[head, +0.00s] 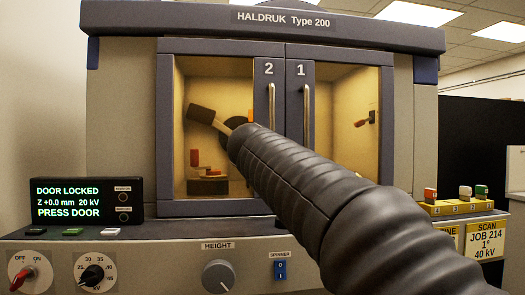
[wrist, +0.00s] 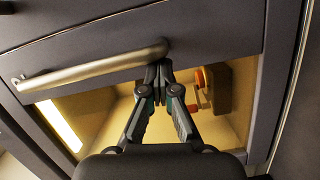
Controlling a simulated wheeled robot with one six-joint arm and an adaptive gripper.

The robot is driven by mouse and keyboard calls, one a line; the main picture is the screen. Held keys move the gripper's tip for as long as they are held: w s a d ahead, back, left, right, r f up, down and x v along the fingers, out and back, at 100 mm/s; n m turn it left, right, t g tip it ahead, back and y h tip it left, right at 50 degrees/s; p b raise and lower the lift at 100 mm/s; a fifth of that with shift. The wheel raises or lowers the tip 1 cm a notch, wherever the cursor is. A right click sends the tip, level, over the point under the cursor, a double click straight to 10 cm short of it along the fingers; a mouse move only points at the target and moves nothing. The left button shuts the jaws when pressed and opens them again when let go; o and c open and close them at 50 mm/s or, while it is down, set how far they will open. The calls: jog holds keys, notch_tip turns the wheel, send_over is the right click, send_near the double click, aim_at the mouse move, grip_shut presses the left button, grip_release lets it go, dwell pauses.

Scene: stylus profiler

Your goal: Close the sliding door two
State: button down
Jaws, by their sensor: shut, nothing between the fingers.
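Sliding door two (head: 262,91), marked 2, is the left grey-framed glass door of the cabinet. It stands against door one (head: 300,150), with no clear gap seen between them. Its upright metal handle (head: 271,106) is on its right stile, the lower end hidden behind my arm. In the wrist view a handle (wrist: 95,68) runs across the upper left, seemingly that of door two. My gripper (wrist: 160,68) is shut and empty, its tips by the handle's right end; I cannot tell whether they touch. In the head view my arm hides the gripper.
The display (head: 87,203) reads DOOR LOCKED and PRESS DOOR. Door one's handle (head: 306,112) is just to the right. A red-handled block (wrist: 217,90) shows behind the glass. A panel with knobs (head: 218,275) and a blue spinner switch (head: 280,269) lies below.

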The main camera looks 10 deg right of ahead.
jog(key=shift+d+f, duration=0.1)
jog(key=shift+d, duration=0.15)
jog(key=s+a+r+b, duration=0.1)
jog(key=s+a+b, duration=0.1)
jog(key=s+a, duration=0.65)
jog(key=s+d+f+m+g+y+p, duration=0.1)
jog(key=s+d+f+m+g+p, duration=0.25)
jog(key=f, duration=0.65)
jog(key=s+d+f+m+g+y, duration=0.1)
jog(key=s+d+f+m+g, duration=0.15)
jog(key=s+d+f, duration=0.4)
jog(key=s+a+f+m+g+y+p, duration=0.1)
jog(key=s+f+m+g, duration=0.1)
jog(key=s+f, duration=0.6)
jog(key=s+a+f+m+g+y+p, duration=0.1)
jog(key=s+a+f+m+g+y, duration=0.1)
jog(key=s+f, duration=0.7)
notch_tip(320, 180, down, 6)
jog(key=shift+f+m+g+p, duration=0.1)
jog(key=shift+m+g+p, duration=0.35)
jog(key=shift+m, duration=0.55)
